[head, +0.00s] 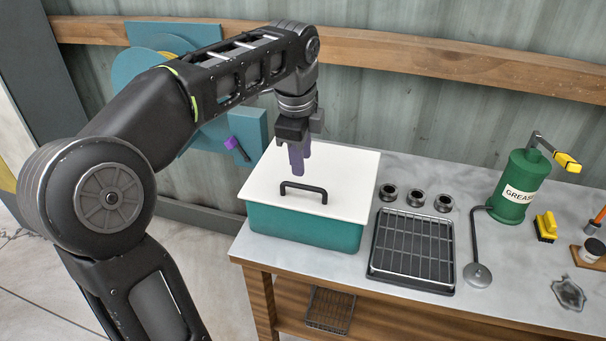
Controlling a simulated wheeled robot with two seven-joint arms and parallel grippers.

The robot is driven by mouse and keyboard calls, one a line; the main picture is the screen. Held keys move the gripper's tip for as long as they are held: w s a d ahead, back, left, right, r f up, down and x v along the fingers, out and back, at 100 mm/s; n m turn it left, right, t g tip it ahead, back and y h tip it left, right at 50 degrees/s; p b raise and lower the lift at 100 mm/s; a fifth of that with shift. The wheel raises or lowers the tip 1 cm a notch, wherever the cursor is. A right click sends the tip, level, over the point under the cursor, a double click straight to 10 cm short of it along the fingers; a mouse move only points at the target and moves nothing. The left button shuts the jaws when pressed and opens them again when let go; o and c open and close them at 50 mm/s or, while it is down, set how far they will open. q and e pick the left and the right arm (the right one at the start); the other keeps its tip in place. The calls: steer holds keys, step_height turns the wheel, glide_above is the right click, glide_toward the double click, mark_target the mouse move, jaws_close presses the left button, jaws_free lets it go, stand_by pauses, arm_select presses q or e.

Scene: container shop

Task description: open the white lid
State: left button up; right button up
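The white lid (338,170) lies flat and closed on top of a teal box (290,225) at the left end of the workbench. A black handle (304,187) stands up from the lid near its front edge. My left gripper (298,168) points down over the lid, just behind and slightly left of the handle in the picture. Its purple fingers look close together, and I cannot tell whether a gap lies between them. The handle is not between them. My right gripper is out of view.
Right of the box are a black tray with a wire rack (411,250), several dark rings (416,199) and a green grease pump (520,185). A yellow brush (545,226) lies farther right. A wooden rail (450,67) runs along the wall behind. The bench has a lower shelf.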

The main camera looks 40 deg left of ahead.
mark_target(303, 188)
arm_select(q)
steer(key=f, duration=0.2)
steer(key=w+f, duration=0.1)
steer(key=f, duration=0.5)
steer(key=shift+w+a, duration=0.35)
steer(key=shift+a, duration=0.05)
steer(key=shift+c, duration=0.5)
jaws_close()
stand_by(0.8)
